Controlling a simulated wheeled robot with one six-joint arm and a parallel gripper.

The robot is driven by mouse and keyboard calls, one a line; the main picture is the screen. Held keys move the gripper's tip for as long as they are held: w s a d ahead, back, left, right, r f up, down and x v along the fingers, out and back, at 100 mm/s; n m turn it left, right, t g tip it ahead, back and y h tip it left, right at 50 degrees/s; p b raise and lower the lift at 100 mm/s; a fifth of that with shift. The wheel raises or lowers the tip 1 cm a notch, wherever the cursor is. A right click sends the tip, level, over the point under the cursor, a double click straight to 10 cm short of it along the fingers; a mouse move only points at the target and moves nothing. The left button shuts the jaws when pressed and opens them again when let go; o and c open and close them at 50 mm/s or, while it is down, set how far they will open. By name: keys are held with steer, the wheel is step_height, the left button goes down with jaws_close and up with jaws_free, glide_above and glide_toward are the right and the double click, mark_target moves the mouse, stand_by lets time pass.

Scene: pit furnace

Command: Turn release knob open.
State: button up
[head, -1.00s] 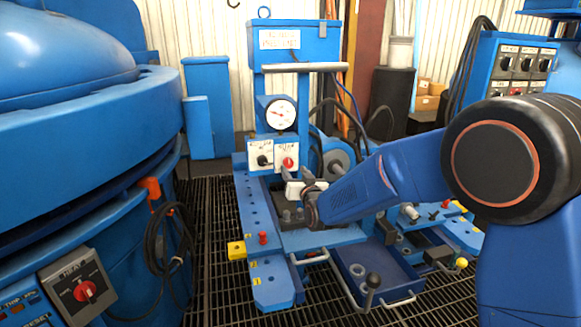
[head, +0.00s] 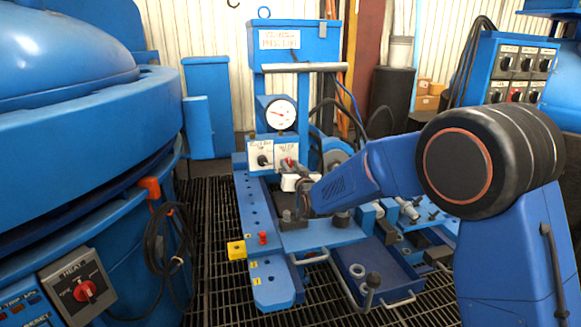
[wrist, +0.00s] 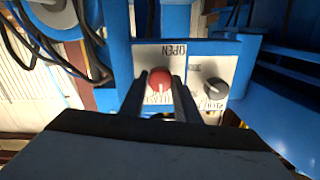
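The red release knob (wrist: 160,78) sits on a white labelled plate on the blue press. In the wrist view, the word OPEN is printed above it, upside down; the lettering below it is partly hidden by the fingers. The knob's exact angle is hard to read. My gripper (wrist: 161,84) faces the plate with one dark finger on each side of the knob. It looks open around the knob; whether the fingers touch it I cannot tell. In the head view, the red knob (head: 287,163) shows just above my gripper (head: 291,174), which partly covers its plate.
A black knob (wrist: 215,88) on its own white plate is close beside the red one. A round gauge (head: 281,113) is above the plates, under a horizontal bar (head: 300,67). A blue tray (head: 375,275) is low in front. Cables hang behind the press.

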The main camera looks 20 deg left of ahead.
steer(key=shift+n, duration=0.4)
steer(key=n, duration=0.4)
steer(key=shift+n, duration=0.3)
steer(key=n, duration=0.4)
steer(key=shift+a+h, duration=0.1)
steer(key=shift+h, duration=0.2)
steer(key=n, duration=0.5)
steer(key=shift+s+n, duration=0.1)
steer(key=shift+n, duration=0.2)
steer(key=shift+f+n, duration=0.1)
steer(key=shift+n, duration=2.1)
steer(key=o, duration=1)
steer(key=shift+o, duration=0.2)
